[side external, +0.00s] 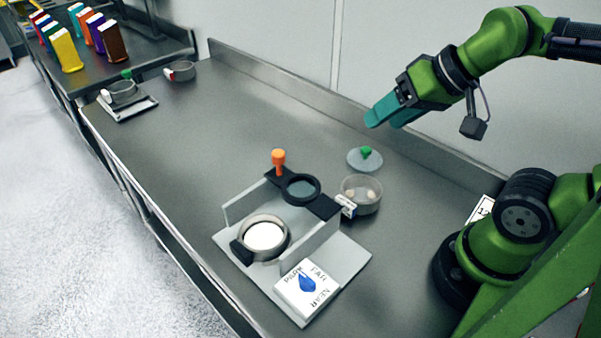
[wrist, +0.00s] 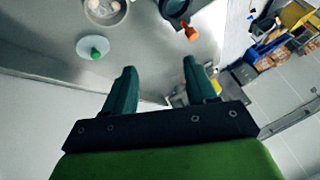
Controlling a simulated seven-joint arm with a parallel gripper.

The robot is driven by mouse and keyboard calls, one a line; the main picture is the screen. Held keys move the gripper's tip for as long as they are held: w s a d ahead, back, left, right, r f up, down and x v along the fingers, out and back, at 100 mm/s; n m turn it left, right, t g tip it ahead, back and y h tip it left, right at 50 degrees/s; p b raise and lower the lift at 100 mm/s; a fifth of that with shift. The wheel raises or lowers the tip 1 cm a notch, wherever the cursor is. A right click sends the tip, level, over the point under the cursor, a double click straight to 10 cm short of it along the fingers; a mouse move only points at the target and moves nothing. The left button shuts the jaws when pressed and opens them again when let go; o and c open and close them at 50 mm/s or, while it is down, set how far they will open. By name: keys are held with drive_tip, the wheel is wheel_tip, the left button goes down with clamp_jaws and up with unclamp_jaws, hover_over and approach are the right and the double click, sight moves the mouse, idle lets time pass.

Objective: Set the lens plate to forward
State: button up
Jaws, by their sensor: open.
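The lens plate (side external: 325,205) is a black bar with a round dark-rimmed lens (side external: 301,188). An orange knob (side external: 279,160) stands upright at its left end. The plate lies across the grey two-walled stand, behind the ring with a white disc (side external: 264,236). In the wrist view, the lens rim (wrist: 175,8) and orange knob (wrist: 191,32) show at the top edge. My gripper (side external: 378,119), with teal fingers, is open and empty, above the table to the right of and behind the plate. Its fingers also show apart in the wrist view (wrist: 160,68).
A clear bowl (side external: 361,196) stands right of the stand, and a lid with a green knob (side external: 365,159) lies behind it. A card (side external: 307,288) reads PARK, FAR, NEAR. A back ledge (side external: 330,112) edges the table. The table's left middle is clear.

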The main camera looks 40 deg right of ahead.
drive_tip(key=shift+c, duration=0.3)
wheel_tip(320, 180, up, 4)
drive_tip(key=n+g+h, duration=0.2)
drive_tip(key=n+g, duration=0.2)
drive_tip(key=g, duration=0.3)
hover_over(278, 152)
wheel_tip(278, 152, down, 16)
drive_tip(key=shift+c, duration=0.3)
clamp_jaws()
drive_tip(key=shift+a, duration=0.1)
